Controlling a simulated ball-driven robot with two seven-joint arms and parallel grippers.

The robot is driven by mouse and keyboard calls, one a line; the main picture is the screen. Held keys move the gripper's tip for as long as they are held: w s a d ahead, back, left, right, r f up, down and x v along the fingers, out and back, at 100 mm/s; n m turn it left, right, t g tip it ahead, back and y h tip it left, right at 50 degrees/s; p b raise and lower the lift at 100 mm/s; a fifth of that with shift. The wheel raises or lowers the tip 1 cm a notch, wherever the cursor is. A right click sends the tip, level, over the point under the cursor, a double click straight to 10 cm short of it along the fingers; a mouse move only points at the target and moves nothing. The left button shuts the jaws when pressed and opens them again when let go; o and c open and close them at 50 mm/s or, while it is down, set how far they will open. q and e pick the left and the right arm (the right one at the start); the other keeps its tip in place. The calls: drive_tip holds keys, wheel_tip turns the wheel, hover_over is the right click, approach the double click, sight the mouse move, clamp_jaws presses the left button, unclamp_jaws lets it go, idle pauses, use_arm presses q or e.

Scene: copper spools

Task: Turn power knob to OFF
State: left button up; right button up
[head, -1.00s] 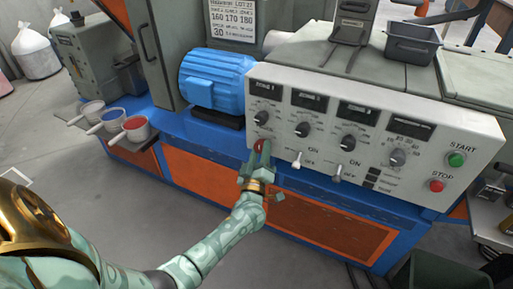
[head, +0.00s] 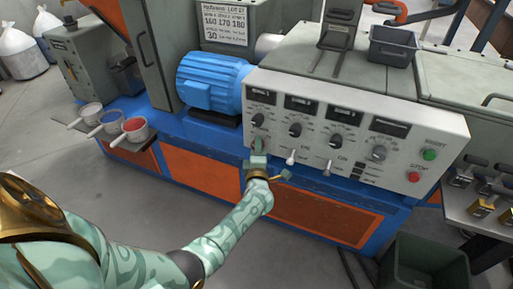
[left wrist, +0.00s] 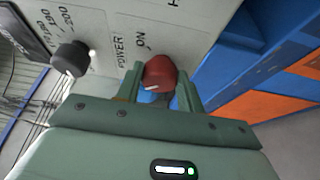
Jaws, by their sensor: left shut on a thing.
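The red power knob (left wrist: 160,71) shows in the left wrist view, beside the printed words POWER and ON on the pale control panel (left wrist: 125,20). Its white mark points toward the lower left of that picture, away from the word ON. An OFF label is not visible. My left gripper (left wrist: 160,86) is shut on the knob, one finger on each side. In the head view my left gripper (head: 258,147) is at the lower left of the panel and hides the knob. My right gripper is not in view.
A black dial (left wrist: 71,58) sits close to the knob. In the head view, toggle switches (head: 291,157) stand just right of my gripper. A blue motor (head: 213,82) is above left, and pans (head: 134,129) are at the left.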

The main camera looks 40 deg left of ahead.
use_arm(q)
drive_tip(key=shift+f+n, duration=0.1)
drive_tip(key=shift+n, duration=0.2)
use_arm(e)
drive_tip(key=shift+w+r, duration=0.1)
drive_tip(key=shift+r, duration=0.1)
use_arm(q)
drive_tip(key=o, duration=1)
drive_tip(key=shift+s, duration=0.1)
